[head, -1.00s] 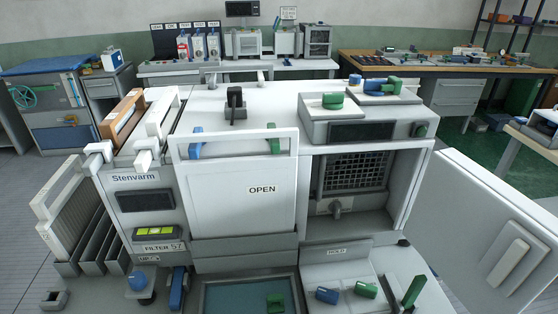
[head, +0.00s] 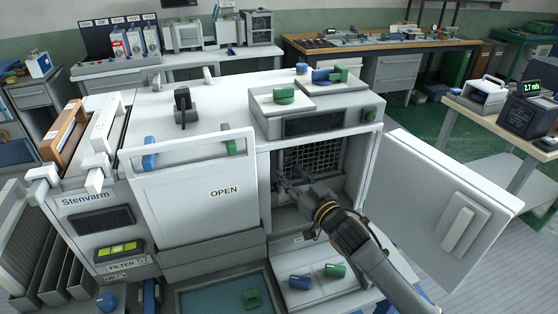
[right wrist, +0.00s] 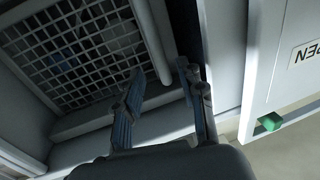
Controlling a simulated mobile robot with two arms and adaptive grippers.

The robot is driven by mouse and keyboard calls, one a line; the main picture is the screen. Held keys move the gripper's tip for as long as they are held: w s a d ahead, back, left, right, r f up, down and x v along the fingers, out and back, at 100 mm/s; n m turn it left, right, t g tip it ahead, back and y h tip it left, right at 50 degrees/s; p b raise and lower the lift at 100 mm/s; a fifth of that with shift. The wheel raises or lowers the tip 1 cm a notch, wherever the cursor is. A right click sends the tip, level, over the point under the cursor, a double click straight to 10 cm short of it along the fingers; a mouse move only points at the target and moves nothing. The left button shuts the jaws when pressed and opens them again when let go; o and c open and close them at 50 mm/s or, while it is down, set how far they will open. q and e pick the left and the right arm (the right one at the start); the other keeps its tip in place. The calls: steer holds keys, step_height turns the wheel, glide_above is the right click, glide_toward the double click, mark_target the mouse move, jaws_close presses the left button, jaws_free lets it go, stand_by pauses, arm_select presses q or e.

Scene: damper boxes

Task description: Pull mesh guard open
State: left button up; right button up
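The mesh guard (head: 325,158) is a dark grid in a pale frame at the back of the open bay of the white machine. It also shows in the right wrist view (right wrist: 75,55), tilted, at upper left. My right gripper (head: 283,178) reaches into the bay from the lower right, in front of the guard's lower left part. My left gripper is not in view.
The bay's door (head: 415,190) stands open at the right. A white panel marked OPEN (head: 195,195) borders the bay on the left. A ledge with blue and green knobs (head: 335,271) lies below. Workbenches stand behind.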

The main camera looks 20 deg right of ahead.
mark_target(282, 165)
steer(key=x, duration=0.6)
steer(key=shift+w+a+p, duration=0.1)
steer(key=shift+w+p, duration=0.05)
steer(key=shift+p, duration=0.2)
jaws_close()
